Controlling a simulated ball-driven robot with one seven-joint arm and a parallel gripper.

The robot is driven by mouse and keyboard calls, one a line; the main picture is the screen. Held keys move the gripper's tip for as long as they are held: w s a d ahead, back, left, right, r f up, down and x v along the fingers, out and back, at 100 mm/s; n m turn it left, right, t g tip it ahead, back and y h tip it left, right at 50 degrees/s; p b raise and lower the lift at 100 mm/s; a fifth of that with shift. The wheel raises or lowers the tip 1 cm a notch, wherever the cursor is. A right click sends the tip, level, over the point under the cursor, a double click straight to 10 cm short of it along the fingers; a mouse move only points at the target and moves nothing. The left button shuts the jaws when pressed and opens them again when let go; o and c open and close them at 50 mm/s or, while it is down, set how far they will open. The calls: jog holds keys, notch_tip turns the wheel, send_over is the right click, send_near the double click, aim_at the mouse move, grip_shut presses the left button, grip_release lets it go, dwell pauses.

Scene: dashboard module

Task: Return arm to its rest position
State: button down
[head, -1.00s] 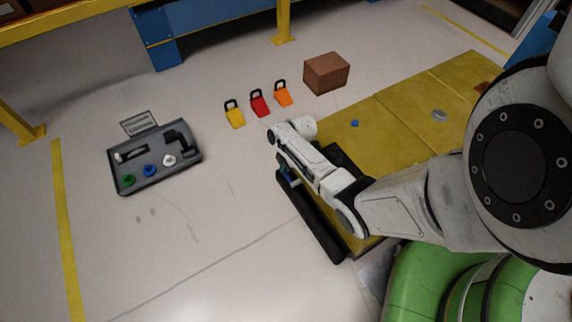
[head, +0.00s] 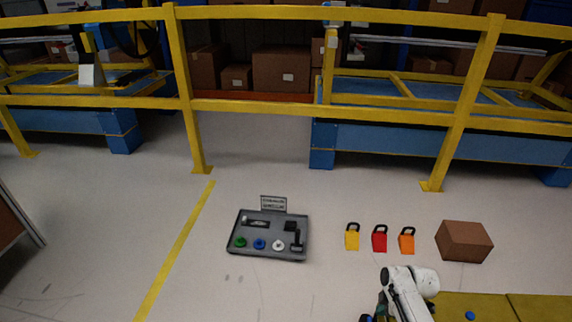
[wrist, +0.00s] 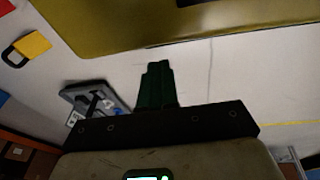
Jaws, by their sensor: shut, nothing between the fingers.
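My arm (head: 405,290) shows at the bottom right of the head view, cut off by the lower edge. My gripper (wrist: 157,68) shows in the wrist view as two dark green fingers pressed together, shut and empty. The fingers point over bare floor and touch nothing that I can see. The grey dashboard module (head: 268,252) lies on the floor left of my arm, clear of it. Green, blue and white knobs and a black lever are on it. It also shows in the wrist view (wrist: 85,92), partly hidden behind the gripper mount.
Yellow (head: 352,240), red (head: 379,242) and orange (head: 406,244) padlocks and a brown box (head: 464,241) stand beyond my arm. A yellow platform (head: 485,306) is at the lower right. A yellow railing (head: 330,108) crosses the back. Floor left of the module is free.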

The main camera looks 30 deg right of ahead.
jog(key=s+a+r+m, duration=0.2)
jog(key=a+r+m, duration=0.1)
jog(key=a, duration=0.7)
jog(key=s+a+r+m, duration=0.2)
jog(key=a+r, duration=0.2)
jog(key=a, duration=0.5)
jog(key=s+a+r+m+g, duration=0.1)
jog(key=s+a+r+m, duration=0.2)
jog(key=s+r, duration=0.25)
jog(key=s+r+m+h, duration=0.1)
jog(key=s+r+m, duration=0.1)
jog(key=s+r, duration=0.4)
notch_tip(320, 180, up, 29)
jog(key=p, duration=2.9)
jog(key=shift+d+f+g+p, duration=0.15)
jog(key=shift+d+g+p, duration=0.15)
jog(key=shift+d+p, duration=0.05)
jog(key=shift+d, duration=0.1)
